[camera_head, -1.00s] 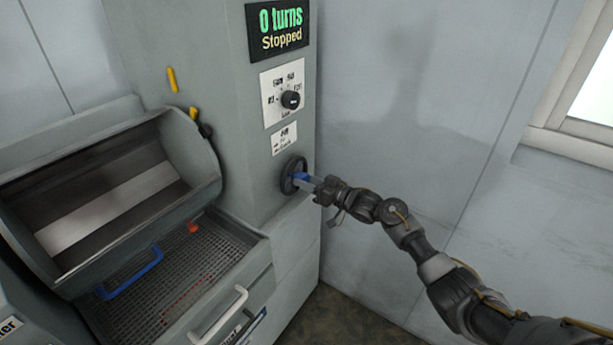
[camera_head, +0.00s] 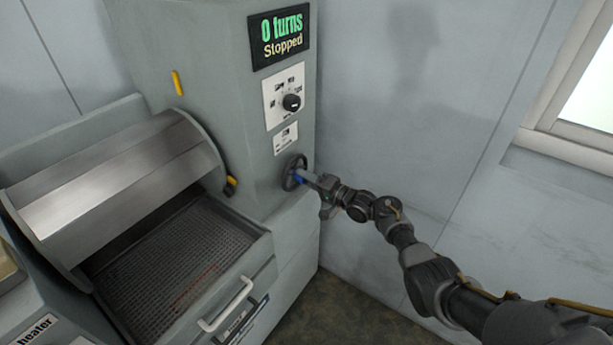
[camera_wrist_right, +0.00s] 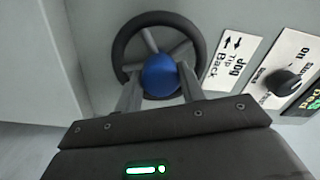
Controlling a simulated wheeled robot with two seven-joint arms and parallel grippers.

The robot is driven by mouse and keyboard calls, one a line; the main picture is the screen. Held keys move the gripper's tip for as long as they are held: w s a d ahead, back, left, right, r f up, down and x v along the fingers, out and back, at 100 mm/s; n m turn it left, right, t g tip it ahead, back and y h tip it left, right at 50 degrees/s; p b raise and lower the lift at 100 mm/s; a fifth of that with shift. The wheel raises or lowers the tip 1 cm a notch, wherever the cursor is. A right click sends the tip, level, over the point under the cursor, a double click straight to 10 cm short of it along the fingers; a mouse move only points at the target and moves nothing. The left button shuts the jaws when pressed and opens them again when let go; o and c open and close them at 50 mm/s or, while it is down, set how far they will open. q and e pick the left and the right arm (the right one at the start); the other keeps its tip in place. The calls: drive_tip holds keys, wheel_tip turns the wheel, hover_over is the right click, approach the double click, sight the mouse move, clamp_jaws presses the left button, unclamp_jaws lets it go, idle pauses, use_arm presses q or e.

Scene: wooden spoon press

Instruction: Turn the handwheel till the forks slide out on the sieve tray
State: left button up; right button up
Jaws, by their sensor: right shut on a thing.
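The black handwheel (camera_head: 288,175) sits on the side face of the grey machine column, with a blue knob (camera_head: 299,177). My right gripper (camera_head: 306,179) is shut on this knob. In the right wrist view the blue knob (camera_wrist_right: 160,74) lies between the two fingers (camera_wrist_right: 158,92), in front of the spoked handwheel (camera_wrist_right: 122,42). The sieve tray (camera_head: 185,255), a dark mesh with a faint red marking, lies below the tilted drum (camera_head: 118,190). No forks can be made out on its visible part. My left gripper is out of view.
A display (camera_head: 281,38) reads "0 turns" and "Stopped". Below it are a selector knob (camera_head: 291,102) and a jog label (camera_head: 285,138). A white handle (camera_head: 228,304) is on the tray front. Walls and a window (camera_head: 585,105) stand to the right.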

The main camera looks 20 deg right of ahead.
drive_tip(key=shift+a+m, duration=0.1)
drive_tip(key=shift+m, duration=0.6)
drive_tip(key=shift+p, duration=0.3)
drive_tip(key=o, duration=1)
drive_tip(key=shift+s, duration=0.1)
drive_tip(key=v, duration=1.1)
drive_tip(key=shift+f, duration=0.1)
